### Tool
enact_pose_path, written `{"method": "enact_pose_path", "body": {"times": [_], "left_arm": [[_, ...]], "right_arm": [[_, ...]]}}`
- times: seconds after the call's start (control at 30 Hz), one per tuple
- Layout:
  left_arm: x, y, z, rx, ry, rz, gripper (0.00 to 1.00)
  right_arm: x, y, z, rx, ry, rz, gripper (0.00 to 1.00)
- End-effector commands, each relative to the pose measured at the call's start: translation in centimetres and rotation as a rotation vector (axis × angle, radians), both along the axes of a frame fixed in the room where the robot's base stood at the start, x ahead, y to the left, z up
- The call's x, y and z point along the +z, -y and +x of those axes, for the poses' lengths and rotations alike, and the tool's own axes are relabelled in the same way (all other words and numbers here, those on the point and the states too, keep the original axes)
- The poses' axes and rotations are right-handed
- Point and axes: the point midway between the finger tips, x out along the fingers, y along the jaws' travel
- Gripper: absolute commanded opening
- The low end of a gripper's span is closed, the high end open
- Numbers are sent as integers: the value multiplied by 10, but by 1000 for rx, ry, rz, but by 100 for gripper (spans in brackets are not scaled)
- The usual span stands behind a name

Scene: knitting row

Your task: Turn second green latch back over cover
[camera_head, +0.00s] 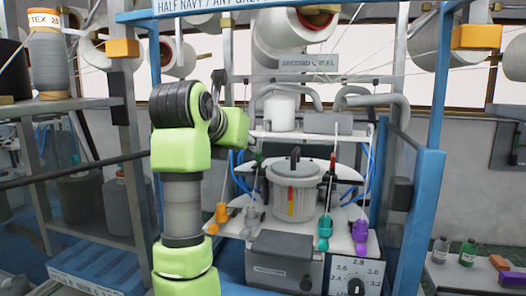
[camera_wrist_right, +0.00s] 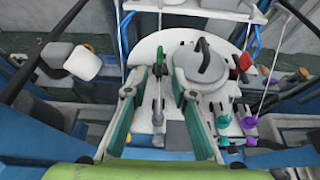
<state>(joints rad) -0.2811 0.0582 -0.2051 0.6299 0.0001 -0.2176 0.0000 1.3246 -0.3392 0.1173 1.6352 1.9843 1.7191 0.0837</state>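A round grey pot with a lid and black handle (camera_head: 296,172), apparently the cover, stands on the white machine deck; the lid shows in the right wrist view (camera_wrist_right: 200,64). A green-topped upright piece (camera_head: 259,158) stands left of it and appears in the wrist view (camera_wrist_right: 158,70). A teal-green piece (camera_head: 324,231) sits at the deck's front right and also shows in the wrist view (camera_wrist_right: 223,119). I cannot tell which is the second green latch. My right gripper (camera_wrist_right: 160,135) is open and empty, its fingers spread in front of the pot. I see no left gripper.
Orange (camera_head: 222,217), grey (camera_head: 252,218) and purple (camera_head: 361,232) pieces line the deck's front. A red-topped piece (camera_head: 333,164) stands right of the pot. Blue frame posts (camera_head: 424,205) and thin vertical rods border the space. A grey box (camera_head: 285,260) sits below.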

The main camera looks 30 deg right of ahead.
Motion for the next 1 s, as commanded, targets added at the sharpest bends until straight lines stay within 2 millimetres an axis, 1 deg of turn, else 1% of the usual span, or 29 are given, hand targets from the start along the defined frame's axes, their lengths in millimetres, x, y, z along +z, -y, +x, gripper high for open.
{"method": "enact_pose_path", "body": {"times": [0.07, 0.17, 0.23, 0.3, 0.37, 0.43, 0.5, 0.63, 0.73, 0.87, 1.0], "left_arm": [[5, -6, -4, -1, -6, 8, 40], [12, -20, -17, -4, -23, 24, 40], [19, -30, -30, -3, -42, 36, 40], [25, -37, -40, -3, -57, 46, 40], [31, -40, -44, -3, -63, 49, 40], [37, -39, -44, -2, -62, 48, 40], [43, -33, -40, 0, -56, 41, 40], [51, -16, -20, 3, -29, 19, 40], [56, -8, -8, 1, -9, 10, 40], [57, -11, -8, -2, -10, 14, 40], [56, -18, -17, -3, -23, 22, 40]], "right_arm": [[-2, 6, 5, -1, -3, 0, 24], [-8, 19, 15, -4, -4, -2, 24], [-13, 30, 23, -5, -5, -3, 24], [-19, 41, 32, -7, -6, -4, 24], [-24, 51, 41, -7, -6, -4, 24], [-30, 61, 49, -7, -5, -4, 24], [-35, 70, 57, -7, -5, -5, 24], [-43, 84, 69, -5, -4, -4, 24], [-48, 90, 75, -5, -1, -4, 24], [-52, 94, 79, -3, -1, -3, 24], [-53, 95, 80, -3, 0, -2, 24]]}}
